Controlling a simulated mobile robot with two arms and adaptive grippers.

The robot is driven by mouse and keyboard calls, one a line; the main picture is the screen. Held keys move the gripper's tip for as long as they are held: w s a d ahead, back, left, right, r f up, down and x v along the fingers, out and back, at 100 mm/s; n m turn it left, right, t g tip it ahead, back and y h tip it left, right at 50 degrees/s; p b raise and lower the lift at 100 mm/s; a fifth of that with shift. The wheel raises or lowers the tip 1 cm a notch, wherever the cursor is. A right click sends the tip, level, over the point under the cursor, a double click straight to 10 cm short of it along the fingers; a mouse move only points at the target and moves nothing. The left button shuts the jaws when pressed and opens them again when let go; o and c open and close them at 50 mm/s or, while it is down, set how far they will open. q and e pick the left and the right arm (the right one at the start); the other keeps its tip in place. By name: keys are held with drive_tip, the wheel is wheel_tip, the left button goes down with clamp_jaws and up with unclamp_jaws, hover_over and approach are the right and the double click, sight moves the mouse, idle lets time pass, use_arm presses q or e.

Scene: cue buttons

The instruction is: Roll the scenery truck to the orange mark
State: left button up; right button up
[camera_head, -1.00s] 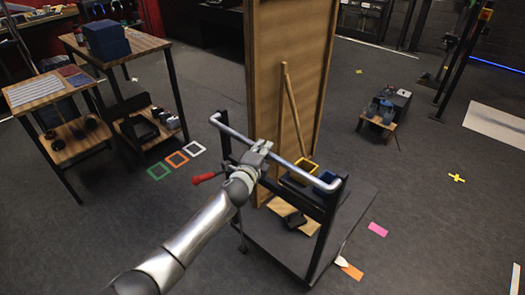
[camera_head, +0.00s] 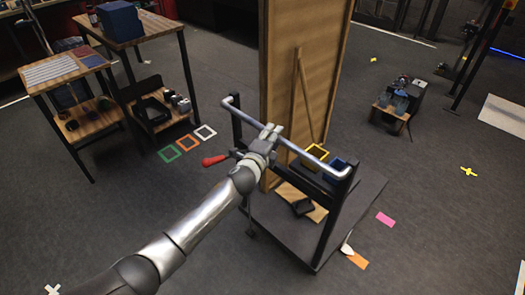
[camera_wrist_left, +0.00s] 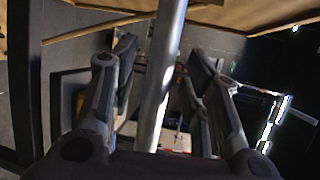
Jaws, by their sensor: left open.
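The scenery truck is a dark wheeled platform (camera_head: 350,215) carrying a tall wooden flat (camera_head: 285,90) and a grey push bar (camera_head: 310,148). My left gripper (camera_head: 270,133) is at the push bar, left of its middle. In the left wrist view, the bar (camera_wrist_left: 160,85) runs between the two spread fingers of the gripper (camera_wrist_left: 162,55); contact cannot be told. A solid orange mark (camera_head: 358,261) lies on the floor by the platform's near right edge. An orange square outline (camera_head: 187,144) lies left of the truck. My right gripper is not in view.
Green (camera_head: 169,154) and white (camera_head: 205,132) outlines flank the orange one. A pink mark (camera_head: 385,219) lies right of the platform, a yellow cross (camera_head: 468,171) farther right. Wooden tables (camera_head: 155,43) stand at left, a low stand (camera_head: 390,113) at back right. Floor on the right is mostly clear.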

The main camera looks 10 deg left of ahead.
use_arm(q)
drive_tip(key=v, duration=1)
drive_tip(key=shift+f, duration=0.1)
idle(0.3)
drive_tip(key=s+a+f+n+g+y, duration=0.1)
drive_tip(key=s+a+f+n+g, duration=0.15)
drive_tip(key=f, duration=0.85)
drive_tip(key=s+a+f+n+g+y, duration=0.1)
drive_tip(key=s+a+f+n+g, duration=0.2)
drive_tip(key=f, duration=0.8)
drive_tip(key=s+a+f+n+g+y, duration=0.1)
drive_tip(key=s+a+f+n, duration=0.15)
drive_tip(key=s+f, duration=0.4)
drive_tip(key=s+a+f+n+g, duration=0.1)
drive_tip(key=s+a+f+n, duration=0.1)
drive_tip(key=s+a+f, duration=0.45)
drive_tip(key=s+f+n+g, duration=0.2)
drive_tip(key=s+f, duration=0.4)
drive_tip(key=s, duration=0.6)
drive_tip(key=s+a+f+n+g, duration=0.1)
drive_tip(key=s+f+n, duration=0.3)
drive_tip(key=s, duration=0.8)
drive_tip(key=s+f+n+g+y, duration=0.1)
drive_tip(key=s+f+n+g, duration=0.2)
drive_tip(key=s+f, duration=0.6)
drive_tip(key=s+g, duration=0.1)
drive_tip(key=s, duration=0.2)
drive_tip(key=shift+s+a, duration=0.25)
drive_tip(key=shift+a, duration=0.1)
